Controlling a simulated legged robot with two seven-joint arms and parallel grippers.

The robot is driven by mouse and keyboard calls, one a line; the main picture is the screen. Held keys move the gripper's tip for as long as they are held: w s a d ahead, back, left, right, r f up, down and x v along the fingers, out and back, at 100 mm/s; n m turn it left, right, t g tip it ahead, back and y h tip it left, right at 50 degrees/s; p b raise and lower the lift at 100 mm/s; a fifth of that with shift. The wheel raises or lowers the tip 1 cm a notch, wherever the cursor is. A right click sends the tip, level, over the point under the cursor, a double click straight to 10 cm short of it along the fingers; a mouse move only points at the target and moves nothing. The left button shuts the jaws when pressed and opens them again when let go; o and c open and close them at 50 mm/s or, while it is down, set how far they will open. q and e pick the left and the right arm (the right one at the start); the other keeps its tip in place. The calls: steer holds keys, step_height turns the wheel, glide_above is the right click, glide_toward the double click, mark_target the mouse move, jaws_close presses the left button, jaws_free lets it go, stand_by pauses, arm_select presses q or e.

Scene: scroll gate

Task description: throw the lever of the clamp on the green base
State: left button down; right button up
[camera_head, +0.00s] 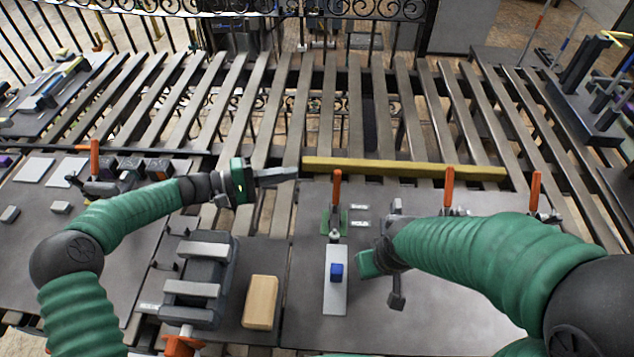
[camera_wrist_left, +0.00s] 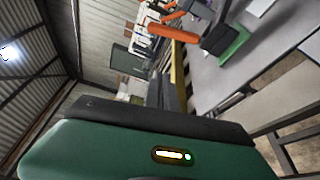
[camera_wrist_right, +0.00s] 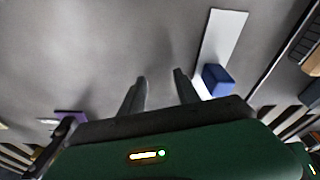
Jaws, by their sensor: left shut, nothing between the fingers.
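The clamp on the green base (camera_head: 326,222) stands on the grey board right of centre in the head view. Its orange lever (camera_head: 337,187) points upright. In the left wrist view, the orange lever (camera_wrist_left: 175,33) and green base (camera_wrist_left: 234,44) show at the top. My left gripper (camera_head: 296,173) is shut and empty, pointing right, just left of the lever and apart from it. My right gripper (camera_wrist_right: 160,76) is open and empty over the grey board; its fingers are spread in the right wrist view. My right arm hides part of the board.
A blue cube (camera_head: 337,271) sits on a white strip (camera_head: 335,300) in front of the clamp. A yellow bar (camera_head: 400,167) lies behind it. Other orange levers (camera_head: 449,186) stand to the right and at far left (camera_head: 95,158). A wooden block (camera_head: 261,302) lies left of the board.

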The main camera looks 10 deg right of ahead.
mark_target(337, 188)
steer(key=shift+r+p, duration=0.6)
steer(key=shift+w+d+r+p, duration=0.1)
steer(key=shift+r+p, duration=0.45)
steer(key=shift+r, duration=0.1)
arm_select(q)
steer(key=s+d, duration=0.3)
steer(key=d, duration=0.5)
steer(key=shift+s+d+r, duration=0.15)
steer(key=shift+d, duration=0.15)
